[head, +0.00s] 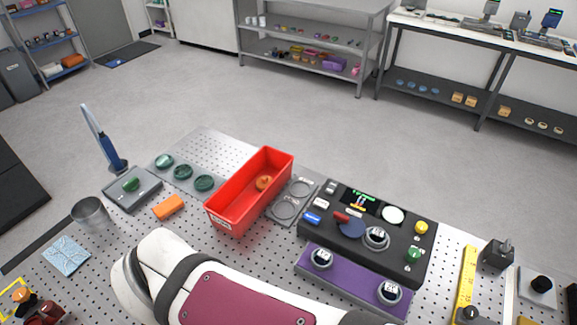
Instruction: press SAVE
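A dark control console (340,238) lies on the perforated bench at centre right. It has a small lit display (362,198), a white round part (393,215), a yellow button (421,228), a green button (414,254), a blue key (312,218) and a red part (341,217). Small labels sit beside some of these, but they are too small to read, so I cannot tell which control is SAVE. My white arm link with a maroon panel crosses the bottom foreground, in front of the console. My gripper is not in view.
A purple block (350,279) with labelled knobs stands in front of the console. A red bin (229,206) holding an orange item stands left of it, with a grey plate (292,202) between. A yellow ruler (466,278) and black-knobbed fixture (498,254) lie right.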

